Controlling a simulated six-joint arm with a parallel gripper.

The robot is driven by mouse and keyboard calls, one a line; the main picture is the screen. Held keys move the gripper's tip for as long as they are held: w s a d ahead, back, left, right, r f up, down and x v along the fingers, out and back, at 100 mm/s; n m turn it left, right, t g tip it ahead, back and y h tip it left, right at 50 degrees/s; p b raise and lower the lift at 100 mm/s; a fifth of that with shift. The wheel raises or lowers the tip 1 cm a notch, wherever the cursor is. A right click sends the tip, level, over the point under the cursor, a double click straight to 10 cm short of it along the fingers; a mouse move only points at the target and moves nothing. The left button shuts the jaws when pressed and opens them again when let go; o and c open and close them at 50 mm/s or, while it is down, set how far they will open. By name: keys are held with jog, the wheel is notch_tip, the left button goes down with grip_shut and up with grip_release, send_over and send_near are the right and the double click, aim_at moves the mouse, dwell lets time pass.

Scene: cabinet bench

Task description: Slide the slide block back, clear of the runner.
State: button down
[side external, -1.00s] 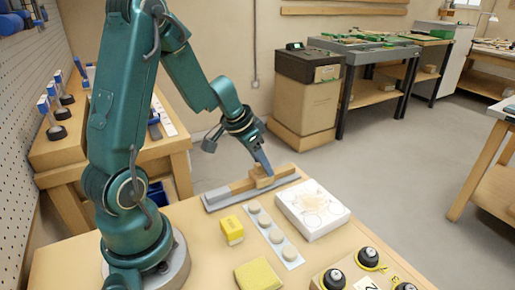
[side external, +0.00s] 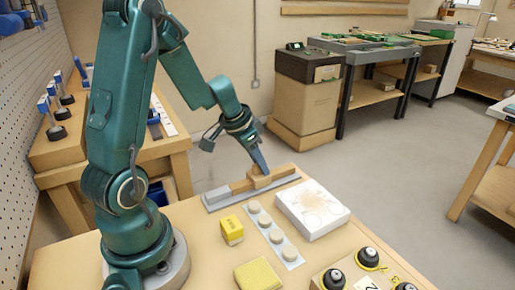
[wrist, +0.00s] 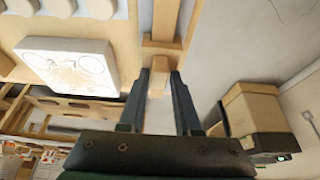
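The slide block (side external: 259,181) is a light wooden piece with a raised part, sitting on the wooden runner (side external: 240,187). The runner lies along a grey base strip (side external: 216,203) at the bench's far edge. My gripper (side external: 266,171) points down at the block's raised part in the side view. In the wrist view, the fingers of my gripper (wrist: 159,74) stand on both sides of the raised part of the slide block (wrist: 158,84), which fills the gap at the tips. The runner (wrist: 166,18) extends upward there. The fingers hide some of the block's sides.
A white box (side external: 312,208) stands close to the runner on the near side. A strip with several round pieces (side external: 273,233), a yellow block (side external: 232,230) and a yellow pad (side external: 258,274) lie nearer. Open floor lies beyond the runner's edge.

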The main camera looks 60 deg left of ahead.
jog(key=c, duration=1.1)
grip_release()
jog(key=shift+s+f, duration=0.2)
jog(key=shift+f, duration=0.05)
jog(key=shift+w+r, duration=0.15)
jog(key=shift+r, duration=0.35)
grip_shut()
jog(key=shift+w+r, duration=0.15)
jog(key=shift+s+a, duration=0.15)
jog(key=shift+s, duration=2.45)
